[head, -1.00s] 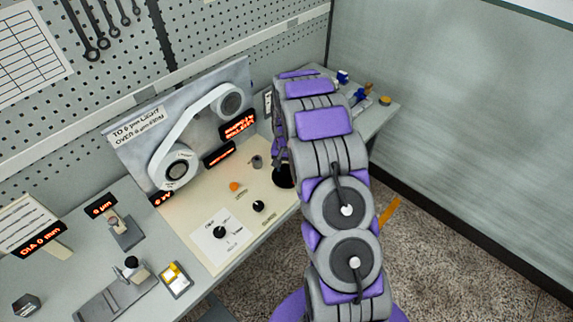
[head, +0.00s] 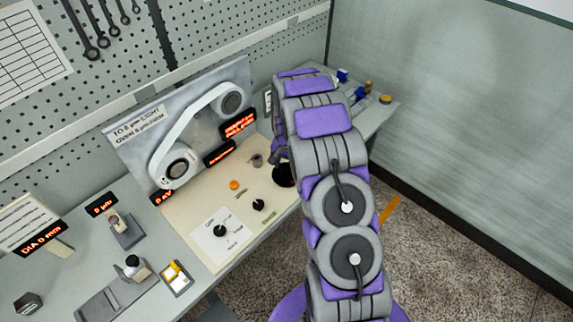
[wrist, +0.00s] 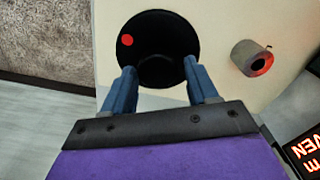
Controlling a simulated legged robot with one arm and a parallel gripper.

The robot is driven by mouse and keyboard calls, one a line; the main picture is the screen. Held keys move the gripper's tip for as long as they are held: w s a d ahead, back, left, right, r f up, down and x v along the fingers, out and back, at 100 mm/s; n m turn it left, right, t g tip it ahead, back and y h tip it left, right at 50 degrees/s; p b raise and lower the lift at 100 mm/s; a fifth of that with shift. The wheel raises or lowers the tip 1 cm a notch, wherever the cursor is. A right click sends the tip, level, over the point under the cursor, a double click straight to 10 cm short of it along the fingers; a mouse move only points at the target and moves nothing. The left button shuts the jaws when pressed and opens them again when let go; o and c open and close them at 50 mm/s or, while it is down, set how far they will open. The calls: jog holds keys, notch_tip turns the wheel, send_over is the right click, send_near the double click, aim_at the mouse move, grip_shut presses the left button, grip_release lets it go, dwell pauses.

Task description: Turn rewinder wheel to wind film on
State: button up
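The rewinder wheel is a dark round disc (wrist: 158,30) with a red dot near its upper left in the wrist view. In the head view the wheel (head: 283,174) shows partly at the right edge of the cream panel, beside my arm. My gripper (wrist: 160,72) has its two blue fingers spread apart at the wheel's lower edge, reaching over it. Whether they touch it is unclear. The white film (head: 190,117) runs between a lower left spool (head: 176,170) and an upper right spool (head: 231,102) on the upright board.
A grey cylindrical knob (wrist: 251,58) stands right of the wheel in the wrist view. The cream panel (head: 205,262) carries an orange button (head: 235,185) and black knobs. Small gauges stand on the bench at left. My arm hides part of the bench's right side.

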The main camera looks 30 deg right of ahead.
aim_at(287, 166)
jog(key=shift+o, duration=1.2)
jog(key=shift+s, duration=0.1)
notch_tip(287, 166, up, 17)
jog(key=p, duration=0.1)
jog(key=shift+r, duration=0.15)
dwell(0.5)
